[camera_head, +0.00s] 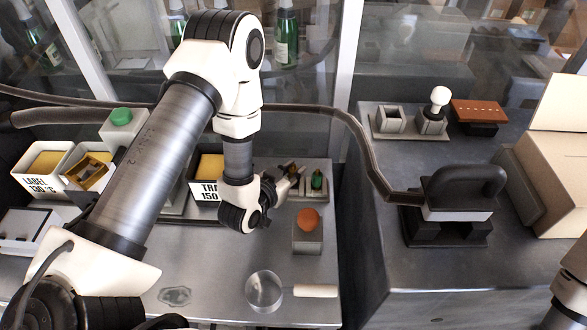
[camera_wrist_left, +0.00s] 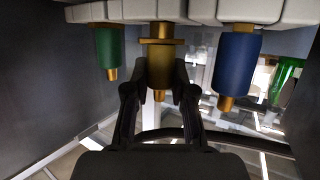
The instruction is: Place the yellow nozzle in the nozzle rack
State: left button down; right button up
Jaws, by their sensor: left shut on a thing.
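My left gripper (camera_head: 287,181) is shut on the yellow nozzle (camera_wrist_left: 160,70), at the rack's edge. In the left wrist view, its fingers (camera_wrist_left: 160,95) hold the nozzle's sides, brass tip pointing down. The pale nozzle rack (camera_wrist_left: 120,11) runs along the top of that view. A green nozzle (camera_wrist_left: 109,47) hangs from it on the left and a blue nozzle (camera_wrist_left: 238,62) on the right. The yellow nozzle is between them, its collar lower in the picture than theirs. I cannot tell whether it is seated. The head view shows the green nozzle (camera_head: 317,180) beside my gripper.
A grey block with an orange top (camera_head: 308,219) stands in front of the rack. A clear round dish (camera_head: 264,291) and a pale cylinder (camera_head: 315,291) are near the front edge. White labelled bins (camera_head: 208,189) stand to the left. A dark hose (camera_head: 345,122) crosses behind.

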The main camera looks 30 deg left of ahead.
pick_arm(q)
jog(key=shift+d, duration=0.1)
jog(key=shift+s+r, duration=0.15)
jog(key=shift+s, duration=0.2)
jog(key=shift+w+f+b, duration=0.15)
jog(key=shift+f+b, duration=0.3)
jog(key=shift+f, duration=0.05)
jog(key=shift+s, duration=0.25)
jog(key=c, duration=1)
grip_release()
jog(key=shift+d+f, duration=0.1)
jog(key=shift+f, duration=0.05)
